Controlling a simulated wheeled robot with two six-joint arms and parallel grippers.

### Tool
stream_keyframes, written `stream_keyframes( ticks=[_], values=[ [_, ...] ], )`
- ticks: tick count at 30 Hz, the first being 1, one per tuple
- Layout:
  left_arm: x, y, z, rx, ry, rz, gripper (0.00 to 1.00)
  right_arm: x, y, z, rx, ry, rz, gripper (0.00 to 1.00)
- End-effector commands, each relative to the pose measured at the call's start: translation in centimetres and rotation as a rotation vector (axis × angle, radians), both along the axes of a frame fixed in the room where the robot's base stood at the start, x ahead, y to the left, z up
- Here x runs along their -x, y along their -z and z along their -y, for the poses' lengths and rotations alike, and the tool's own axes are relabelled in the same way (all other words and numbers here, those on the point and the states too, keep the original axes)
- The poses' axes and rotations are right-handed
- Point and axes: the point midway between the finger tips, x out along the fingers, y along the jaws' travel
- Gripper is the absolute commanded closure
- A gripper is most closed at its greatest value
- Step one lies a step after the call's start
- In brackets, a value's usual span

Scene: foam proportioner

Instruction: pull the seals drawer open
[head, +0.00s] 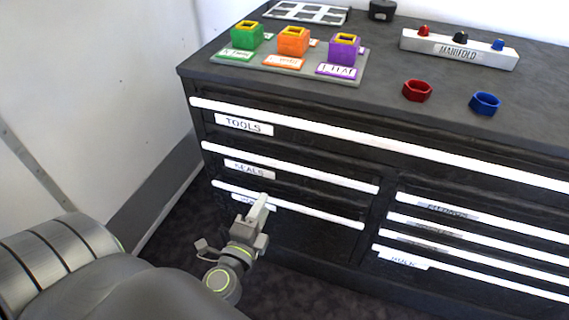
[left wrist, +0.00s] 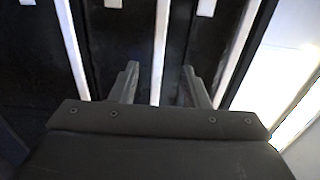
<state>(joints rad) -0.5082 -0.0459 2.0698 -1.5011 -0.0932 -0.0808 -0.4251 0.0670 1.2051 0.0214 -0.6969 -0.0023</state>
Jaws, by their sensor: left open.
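The seals drawer (head: 300,185) is in the left column of the black cabinet, below the tools drawer, and looks shut. Its label (head: 249,169) reads SEALS, and its long white handle bar (head: 330,178) runs above the label. My left gripper (head: 262,203) is in front of the left drawers, low in the head view, and overlaps the third handle there. In the left wrist view its open fingers (left wrist: 160,85) stand one on each side of the middle white bar (left wrist: 160,45), which appears to be the seals handle. Contact cannot be told. My right gripper is not in view.
The tools drawer handle (head: 400,147) is above, and a lower handle (head: 310,212) is below. More drawers (head: 470,225) fill the right column. The cabinet top holds a block tray (head: 285,72), a manifold (head: 459,50), a red ring (head: 417,91) and a blue ring (head: 485,103).

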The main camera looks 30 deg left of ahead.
Motion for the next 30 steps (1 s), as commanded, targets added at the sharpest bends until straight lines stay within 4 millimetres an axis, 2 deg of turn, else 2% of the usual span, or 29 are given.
stream_keyframes(
  ticks=[11, 16, 24, 30],
  values=[
    [-4.0, -0.3, -0.9, 0.000, 0.001, 0.001, 0.58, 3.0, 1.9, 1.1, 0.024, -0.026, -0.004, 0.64],
    [-7.2, -0.4, -1.7, -0.001, 0.002, 0.002, 0.58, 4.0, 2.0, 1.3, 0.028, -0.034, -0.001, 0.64],
    [-12.0, -0.2, -2.9, -0.002, 0.001, 0.001, 0.58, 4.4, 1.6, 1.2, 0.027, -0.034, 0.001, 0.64],
    [-14.2, -0.1, -3.5, -0.001, 0.000, 0.000, 0.58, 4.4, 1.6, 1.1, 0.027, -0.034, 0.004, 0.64]
  ],
)
